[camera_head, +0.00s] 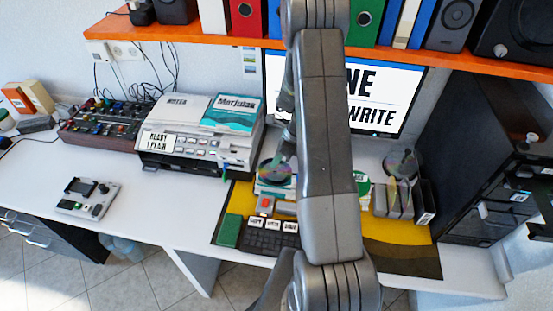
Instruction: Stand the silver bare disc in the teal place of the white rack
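A shiny disc (274,172) with a rainbow sheen shows left of my arm, just above a white and teal item (265,189) on the desk. I cannot tell whether that item is the white rack or whether the disc touches it. A second, greyish disc (402,162) shows at the right, above a grey slotted holder (393,200). I cannot tell which is the silver bare disc. The end of my arm, with my gripper (287,148), is partly hidden behind my own links, close to the left disc. Its fingers cannot be made out.
A keyboard (268,240) and green block (229,231) lie at the yellow mat's front left. A printer-like machine (200,135), mixer (103,122) and small grey device (87,196) stand farther left. An orange shelf (200,37) and monitor (385,95) are behind.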

